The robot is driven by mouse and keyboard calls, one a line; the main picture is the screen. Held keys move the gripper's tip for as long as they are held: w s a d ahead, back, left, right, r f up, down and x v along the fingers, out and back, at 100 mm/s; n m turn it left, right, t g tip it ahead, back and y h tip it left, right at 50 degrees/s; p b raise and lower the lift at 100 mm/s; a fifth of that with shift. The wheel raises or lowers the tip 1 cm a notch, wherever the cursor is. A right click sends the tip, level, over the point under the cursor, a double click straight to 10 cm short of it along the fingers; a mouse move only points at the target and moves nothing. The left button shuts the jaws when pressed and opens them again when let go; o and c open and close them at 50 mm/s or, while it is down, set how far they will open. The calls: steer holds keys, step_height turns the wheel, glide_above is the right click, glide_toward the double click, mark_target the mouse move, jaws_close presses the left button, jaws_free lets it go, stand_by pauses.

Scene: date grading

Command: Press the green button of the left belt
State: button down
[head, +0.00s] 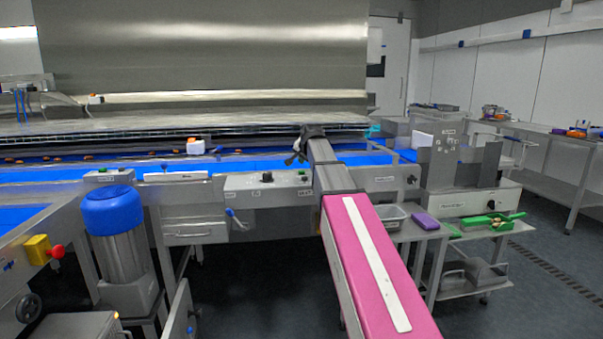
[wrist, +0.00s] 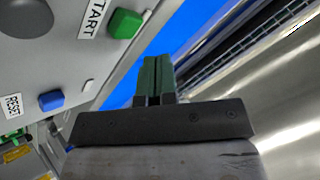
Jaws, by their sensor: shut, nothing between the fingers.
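A grey control panel (head: 245,187) stands at the front of the blue belt (head: 250,163). A small green button (head: 303,173) shows on its right part, close to my gripper. In the wrist view a square green button (wrist: 124,23) sits beside a START label (wrist: 96,17) on a grey panel. My gripper (head: 291,160) is over the panel's back edge, by the belt. In the wrist view its shut, empty fingers (wrist: 157,60) lie right of and below the green button, apart from it in the picture. Whether they touch anything is unclear.
A blue button (wrist: 51,100) labelled RESET and a dark round knob (wrist: 24,17) share the panel. Another small panel (head: 108,177) with a green button stands at left, above a blue-capped drum (head: 108,207). A red stop button (head: 56,252) is at lower left.

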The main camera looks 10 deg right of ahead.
steer(key=shift+f, duration=0.65)
steer(key=shift+f, duration=0.1)
stand_by(1.6)
steer(key=shift+f, duration=0.3)
steer(key=shift+f, duration=0.45)
stand_by(0.7)
steer(key=shift+r, duration=0.85)
steer(key=shift+r, duration=0.15)
steer(key=shift+r, duration=2.4)
